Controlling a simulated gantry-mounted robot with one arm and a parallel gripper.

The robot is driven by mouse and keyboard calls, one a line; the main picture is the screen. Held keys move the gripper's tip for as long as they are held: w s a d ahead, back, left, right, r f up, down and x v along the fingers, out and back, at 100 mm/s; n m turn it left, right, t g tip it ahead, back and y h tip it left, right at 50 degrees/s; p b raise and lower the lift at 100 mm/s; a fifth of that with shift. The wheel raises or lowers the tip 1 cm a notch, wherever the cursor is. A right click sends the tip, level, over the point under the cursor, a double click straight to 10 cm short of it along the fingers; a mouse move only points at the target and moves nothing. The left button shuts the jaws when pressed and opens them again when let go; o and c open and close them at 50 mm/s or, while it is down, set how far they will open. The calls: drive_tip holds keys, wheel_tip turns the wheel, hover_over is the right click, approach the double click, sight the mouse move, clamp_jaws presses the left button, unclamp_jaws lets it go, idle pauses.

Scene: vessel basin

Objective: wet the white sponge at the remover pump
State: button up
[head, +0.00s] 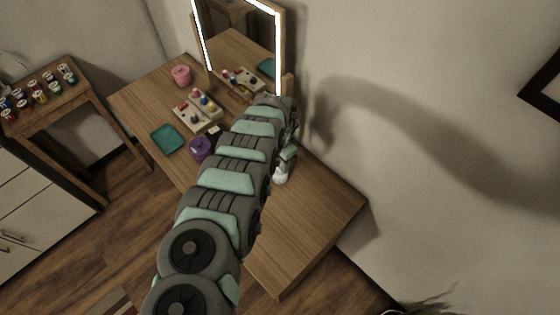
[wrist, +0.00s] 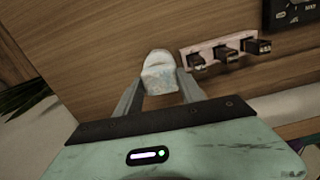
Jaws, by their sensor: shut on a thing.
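My gripper (wrist: 160,88) is shut on a small white sponge (wrist: 159,68) with a rounded top and faint bluish mottling. The sponge sits between the two grey fingertips, over the wooden tabletop in the wrist view. In the head view the sponge (head: 281,177) shows as a white spot below the end of my arm, over the right half of the table. I cannot tell whether it touches the wood. A purple round container (head: 201,149) stands left of my arm; I cannot tell whether it is the remover pump. My arm hides part of the table.
A pale rack with dark-ended pieces (wrist: 225,50) lies right of the sponge in the wrist view. A bottle tray (head: 198,112), teal tray (head: 167,139) and pink pot (head: 181,75) stand on the table's left. The lit mirror (head: 279,50) is behind. The right end is clear.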

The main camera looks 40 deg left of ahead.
sight(280, 163)
drive_tip(key=shift+r+p, duration=2.85)
drive_tip(key=shift+r, duration=0.65)
drive_tip(key=s+a+r+n, duration=0.1)
drive_tip(key=s+a+r, duration=0.2)
drive_tip(key=s+a, duration=0.1)
drive_tip(key=s+a+r+n+p, duration=0.1)
drive_tip(key=s+a+r+n, duration=0.1)
drive_tip(key=a, duration=0.5)
drive_tip(key=s+a+r+n, duration=0.2)
drive_tip(key=s+a+r, duration=0.2)
drive_tip(key=s+a, duration=0.1)
drive_tip(key=shift+s+a+r, duration=0.4)
drive_tip(key=shift+a, duration=0.35)
drive_tip(key=shift+s+a, duration=0.1)
